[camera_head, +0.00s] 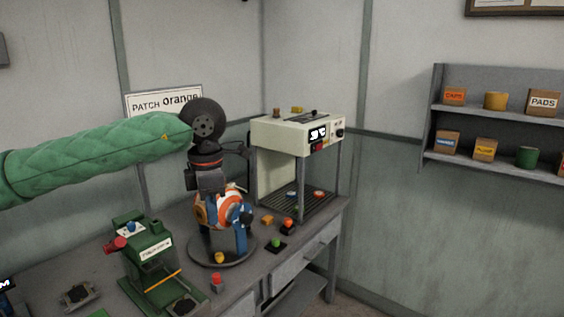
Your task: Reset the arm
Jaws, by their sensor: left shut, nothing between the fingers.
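My left arm (95,155) in a green quilted sleeve comes in from the left. It bends down at a black round joint (203,121). My left gripper (212,190) hangs below the dark wrist, shut and empty. It is just over or in front of an orange and white rounded thing (208,212) with blue parts, which stands on a round grey base (206,257). The arm partly hides this thing, and I cannot tell whether the gripper touches it. My right gripper does not show.
A green device (150,262) with a red knob stands left on the grey table. A cream machine (280,136) with an open bay stands behind, right. Small coloured pieces, such as a red one (216,281), lie near the front edge. A wall shelf (500,114) holds boxes at right.

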